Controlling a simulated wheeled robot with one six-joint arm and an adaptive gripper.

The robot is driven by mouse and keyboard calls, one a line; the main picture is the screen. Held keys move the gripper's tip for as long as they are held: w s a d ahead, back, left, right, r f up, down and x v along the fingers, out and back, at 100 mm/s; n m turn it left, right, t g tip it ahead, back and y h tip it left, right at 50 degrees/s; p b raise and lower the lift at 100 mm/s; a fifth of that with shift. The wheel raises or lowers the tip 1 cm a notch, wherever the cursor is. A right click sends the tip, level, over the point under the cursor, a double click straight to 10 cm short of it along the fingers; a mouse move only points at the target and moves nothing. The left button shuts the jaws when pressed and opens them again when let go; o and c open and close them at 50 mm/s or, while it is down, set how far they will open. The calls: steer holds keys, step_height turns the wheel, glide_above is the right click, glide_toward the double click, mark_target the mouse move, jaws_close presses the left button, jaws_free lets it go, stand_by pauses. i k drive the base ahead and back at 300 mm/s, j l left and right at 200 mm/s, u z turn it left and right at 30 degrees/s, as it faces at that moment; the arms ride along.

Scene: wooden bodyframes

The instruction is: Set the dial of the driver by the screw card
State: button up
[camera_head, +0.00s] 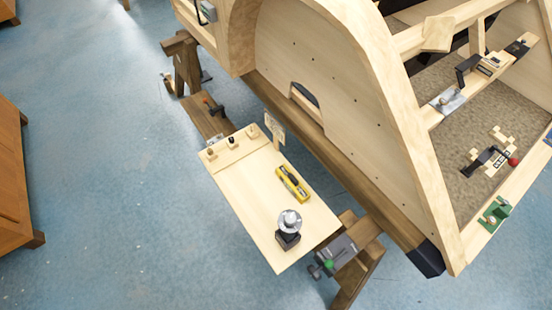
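A small upright card (275,129) with faint marks stands at the back edge of a pale wooden board; it may be the screw card, but its marks are too small to read. On the board's near end stands a black-based thing with a round silver top (289,222). It may be the driver with its dial, but I cannot tell, and no dial setting can be read. A yellow and black tool (293,184) lies on the board between the card and the silver-topped thing. My gripper is not in view.
The pale board (245,215) bears several small pegs at its far left end. A wooden trestle (362,270) with a grey clamp-like thing (335,256) is near its right end. A large wooden bodyframe (335,70) rises behind. Blue floor (120,200) is clear at left; a brown wooden piece (12,180) stands at the edge.

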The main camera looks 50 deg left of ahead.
mark_target(290, 218)
steer(key=k+j+u, duration=0.15)
steer(key=u, duration=0.25)
steer(key=k+j+u, duration=0.35)
steer(key=i+l, duration=0.1)
